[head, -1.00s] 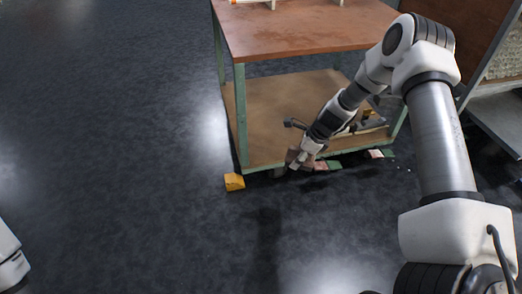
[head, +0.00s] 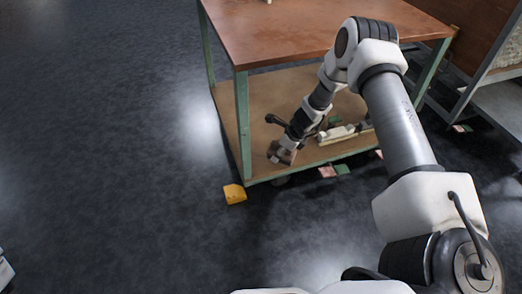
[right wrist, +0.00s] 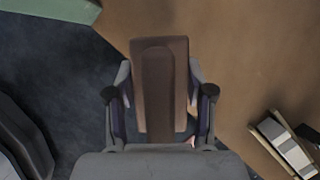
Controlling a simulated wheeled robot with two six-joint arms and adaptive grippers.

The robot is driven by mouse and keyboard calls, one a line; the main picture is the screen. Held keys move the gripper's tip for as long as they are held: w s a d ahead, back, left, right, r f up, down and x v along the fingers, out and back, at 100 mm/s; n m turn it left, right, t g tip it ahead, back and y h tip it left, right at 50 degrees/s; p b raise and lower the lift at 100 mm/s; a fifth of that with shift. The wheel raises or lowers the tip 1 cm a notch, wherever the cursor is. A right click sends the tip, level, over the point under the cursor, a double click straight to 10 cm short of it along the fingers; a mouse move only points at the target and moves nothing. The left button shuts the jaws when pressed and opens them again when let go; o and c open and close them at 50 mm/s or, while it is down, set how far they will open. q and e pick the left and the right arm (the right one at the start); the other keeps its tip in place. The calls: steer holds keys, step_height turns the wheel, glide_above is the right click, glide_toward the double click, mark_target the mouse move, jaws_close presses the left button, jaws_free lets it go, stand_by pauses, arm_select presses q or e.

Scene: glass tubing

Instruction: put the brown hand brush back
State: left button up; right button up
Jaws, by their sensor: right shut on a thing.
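My right gripper (head: 281,153) is shut on the brown hand brush (right wrist: 160,70). The brush stands out between the two fingers in the right wrist view, with a raised strip along its middle. In the head view the gripper is low, at the front left part of the table's lower shelf (head: 258,98), and the brush is mostly hidden and hard to make out. Whether the brush touches the shelf I cannot tell. My left gripper is not in view.
A pale tool (head: 338,133) lies on the lower shelf right of the gripper; pale pieces also show in the right wrist view (right wrist: 285,145). A yellow block (head: 234,194) and a pink piece (head: 327,171) lie on the floor. The table top (head: 290,35) overhangs the shelf.

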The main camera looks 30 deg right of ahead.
glide_above(259, 155)
steer(key=s, duration=0.1)
steer(key=shift+s+d+f+b, duration=0.15)
steer(key=shift+d+f+b, duration=0.15)
steer(key=shift+f+b, duration=0.15)
step_height(259, 155, down, 3)
steer(key=b, duration=0.3)
steer(key=shift+f, duration=0.4)
steer(key=shift+r, duration=0.3)
steer(key=shift+c, duration=0.5)
steer(key=shift+f, duration=0.3)
steer(key=o, duration=1.2)
steer(key=shift+r, duration=0.1)
steer(key=shift+r, duration=0.1)
